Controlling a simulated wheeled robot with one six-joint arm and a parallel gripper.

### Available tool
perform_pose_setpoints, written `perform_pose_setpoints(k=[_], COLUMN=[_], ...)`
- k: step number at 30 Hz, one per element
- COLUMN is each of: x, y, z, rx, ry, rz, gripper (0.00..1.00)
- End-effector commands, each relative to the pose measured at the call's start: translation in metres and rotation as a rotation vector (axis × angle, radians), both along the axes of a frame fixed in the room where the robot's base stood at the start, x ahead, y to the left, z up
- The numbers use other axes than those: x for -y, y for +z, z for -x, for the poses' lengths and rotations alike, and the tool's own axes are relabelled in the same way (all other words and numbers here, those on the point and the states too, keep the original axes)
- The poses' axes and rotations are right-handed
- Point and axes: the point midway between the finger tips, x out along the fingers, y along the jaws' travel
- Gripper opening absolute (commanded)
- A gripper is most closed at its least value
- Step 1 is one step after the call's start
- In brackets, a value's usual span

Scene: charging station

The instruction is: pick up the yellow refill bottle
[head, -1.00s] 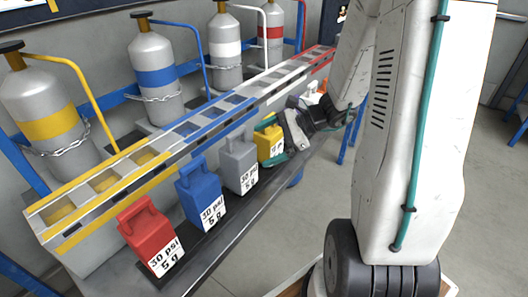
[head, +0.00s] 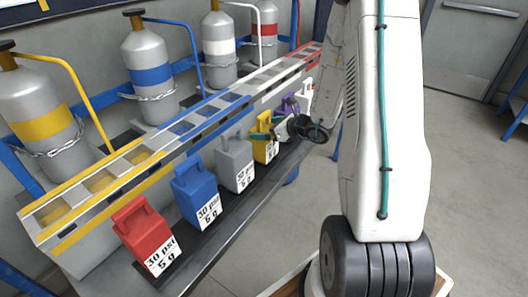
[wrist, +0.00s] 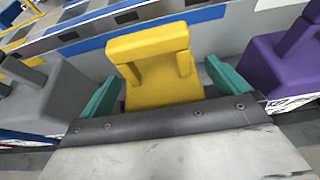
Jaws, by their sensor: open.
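The yellow refill bottle (head: 263,149) stands upright on the dark shelf, between the grey and purple bottles. My gripper (wrist: 162,85) is open, with one teal finger on each side of the yellow bottle. I cannot tell whether the fingers touch it. In the head view my gripper (head: 263,136) reaches the yellow bottle from the right and hides part of it. The bottle's lower part is hidden in the wrist view.
The grey bottle (head: 235,163) is close on the left and the purple bottle (wrist: 278,65) on the right. Blue (head: 196,189), red (head: 146,235) and white (head: 306,94) bottles share the shelf (head: 225,215). A slotted rack (head: 170,140) runs behind them, with chained gas cylinders beyond.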

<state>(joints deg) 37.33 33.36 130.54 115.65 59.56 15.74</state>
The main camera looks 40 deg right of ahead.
Motion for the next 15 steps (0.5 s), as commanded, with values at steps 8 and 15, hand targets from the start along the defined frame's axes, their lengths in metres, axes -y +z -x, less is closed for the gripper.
perform_pose_setpoints(k=[8,15], x=[-0.0049,-0.0046], y=[-0.0054,-0.0052], z=[-0.0132,-0.0131], rx=[0.0,0.0], ry=[0.0,0.0], rz=[0.001,0.001], gripper=[1.0,0.47])
